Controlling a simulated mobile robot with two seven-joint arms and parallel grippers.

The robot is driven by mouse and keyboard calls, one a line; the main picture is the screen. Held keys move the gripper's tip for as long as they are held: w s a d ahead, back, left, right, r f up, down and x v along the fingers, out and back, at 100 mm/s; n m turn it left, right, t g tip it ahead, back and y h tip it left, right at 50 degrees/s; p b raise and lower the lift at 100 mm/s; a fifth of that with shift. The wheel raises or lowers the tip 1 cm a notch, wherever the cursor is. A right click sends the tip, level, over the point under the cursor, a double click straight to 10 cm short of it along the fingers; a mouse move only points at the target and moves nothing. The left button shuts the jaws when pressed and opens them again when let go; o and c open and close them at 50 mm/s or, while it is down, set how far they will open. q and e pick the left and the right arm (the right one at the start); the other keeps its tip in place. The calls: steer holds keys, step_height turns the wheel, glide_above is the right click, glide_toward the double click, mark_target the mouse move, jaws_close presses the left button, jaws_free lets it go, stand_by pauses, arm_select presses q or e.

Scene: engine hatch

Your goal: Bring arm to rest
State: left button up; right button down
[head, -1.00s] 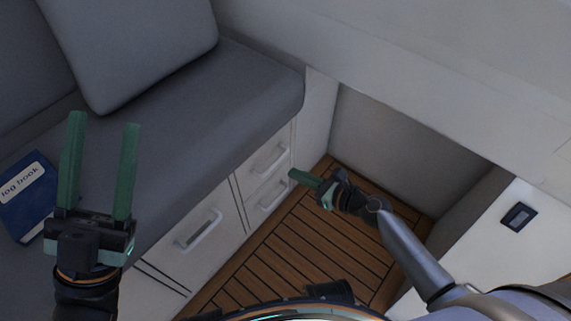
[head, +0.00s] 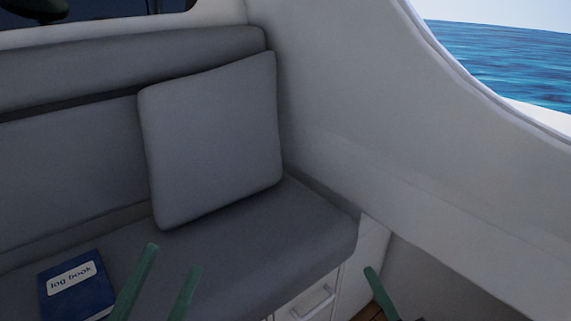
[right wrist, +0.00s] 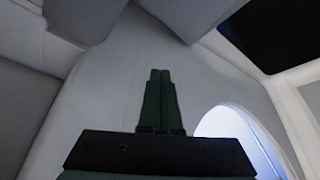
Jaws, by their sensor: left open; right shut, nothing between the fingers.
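My left gripper (head: 168,278) shows at the bottom left of the head view. Its two green fingers are spread apart with nothing between them, over the front of the grey seat.
A blue log book (head: 77,288) lies on the grey seat (head: 290,235), just left of my left gripper. A grey cushion (head: 212,140) leans on the backrest. A drawer (head: 313,300) is below the seat. The white wall (head: 350,110) rises at the right.

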steer(key=s+a+r+n+t+y, duration=0.3)
steer(key=s+r+n+y, duration=0.8)
steer(key=r+n, duration=0.8)
arm_select(q)
steer(key=w+a+f+n+g+y+p, duration=0.35)
steer(key=w+f+n+y+p, duration=0.5)
steer(key=p, duration=0.85)
arm_select(e)
steer(key=w+d+f+m+g+h, duration=0.2)
steer(key=w+f+m+g+h, duration=0.5)
steer(key=h, duration=0.5)
arm_select(q)
steer(key=s+f+n+g+y+p, duration=0.2)
steer(key=s+f+g+y+p, duration=0.2)
steer(key=s+f+g+p, duration=0.4)
steer(key=s+a+g+p, duration=0.1)
steer(key=s+p, duration=0.1)
steer(key=p, duration=0.3)
steer(key=shift+s+f, duration=0.35)
arm_select(e)
steer(key=s+d+f+m+g+h, duration=0.2)
steer(key=s+f+g, duration=0.4)
steer(key=s+f, duration=0.4)
steer(key=shift+s+f+h, duration=0.4)
steer(key=shift+f+h, duration=0.1)
steer(key=shift+f, duration=0.45)
arm_select(q)
steer(key=shift+y, duration=0.25)
arm_select(e)
steer(key=shift+d, duration=0.1)
